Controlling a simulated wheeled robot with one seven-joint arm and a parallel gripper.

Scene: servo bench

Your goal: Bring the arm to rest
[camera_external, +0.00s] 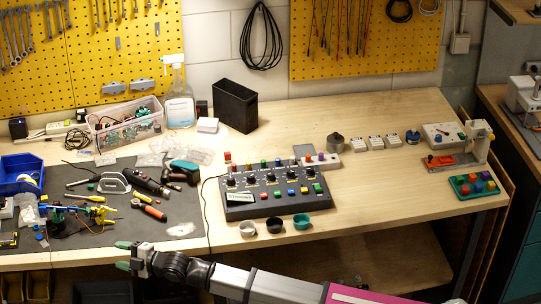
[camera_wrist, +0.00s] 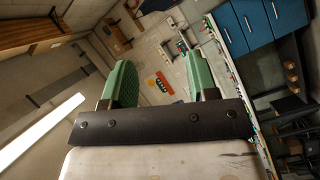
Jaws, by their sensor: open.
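My arm reaches in from the lower right in the external view, with my gripper (camera_external: 124,255) at the bench's front edge on the left. In the wrist view my gripper (camera_wrist: 158,85) shows two green fingers set wide apart, with nothing between them. The fingers look out over the room rather than down at the bench. In the external view the gripper is below and in front of the dark mat, and I cannot tell its exact height or whether it touches the edge.
The wooden bench (camera_external: 390,190) carries a black control box (camera_external: 268,192) with knobs and buttons. Tools lie on a dark mat (camera_external: 190,245) at left. Three small cups, including a teal cup (camera_external: 301,221), stand at the front edge. A black bin (camera_external: 235,106) stands behind.

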